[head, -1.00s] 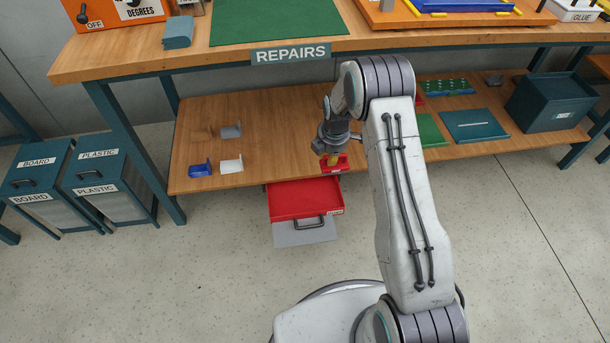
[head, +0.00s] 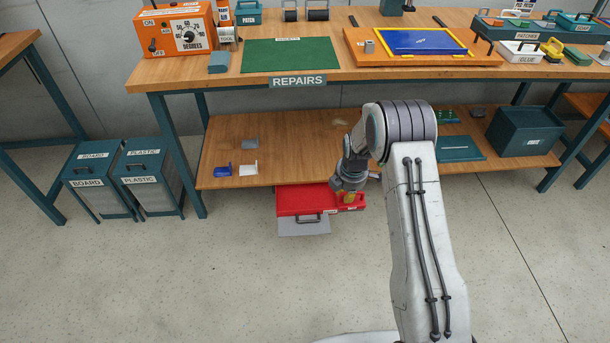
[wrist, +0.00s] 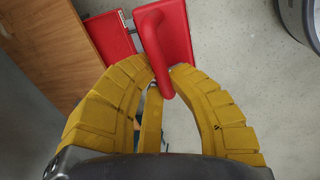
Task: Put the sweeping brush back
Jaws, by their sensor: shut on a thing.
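My gripper (head: 348,196) is shut on the handle of a small red block, which I take to be the sweeping brush (head: 357,198). In the wrist view my yellow fingers (wrist: 165,85) close around its red loop handle, and the red body (wrist: 168,28) extends beyond them. Bristles cannot be made out. A red tray-like unit (head: 295,198) with a dark handle and a grey plate in front sits below the shelf's front edge. The held brush is by its right end; I cannot tell whether they touch. The unit's red edge also shows in the wrist view (wrist: 108,38).
The bench above (head: 320,78) carries a REPAIRS sign. Teal bins (head: 100,182) stand at left. The floor in front is clear.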

